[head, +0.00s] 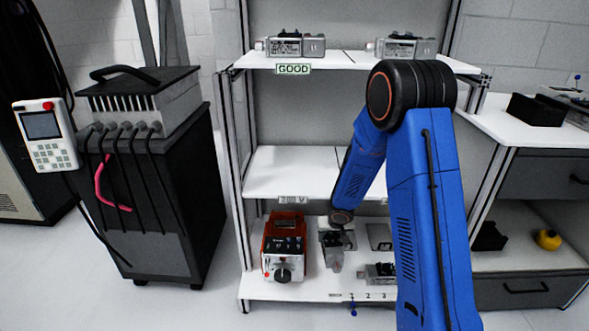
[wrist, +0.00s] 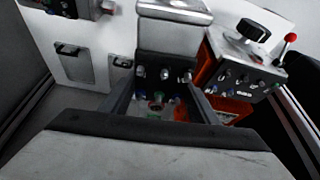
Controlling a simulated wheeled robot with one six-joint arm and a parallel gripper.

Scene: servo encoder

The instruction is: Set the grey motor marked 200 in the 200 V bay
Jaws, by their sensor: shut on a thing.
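My gripper (head: 340,222) reaches down over the bottom shelf, just right of the orange test unit. In the wrist view my gripper (wrist: 163,100) has its two dark fingers on either side of a grey motor (wrist: 174,12) with a dark connector end and is shut on it. The motor (head: 335,258) also shows in the head view, low at the bottom shelf; whether it touches the shelf I cannot tell. Its marking is not readable. The middle shelf (head: 290,176) is bare where visible. Its left label (head: 293,200) ends in V, with blurred digits; the arm hides its right part.
The orange test unit (head: 284,247) stands close left of the motor. Another motor (head: 380,273) lies to the right, near numbers 1, 2, 3. The top shelf (head: 342,60), labelled GOOD, bears two motors (head: 297,45). A black cabinet (head: 150,190) stands left.

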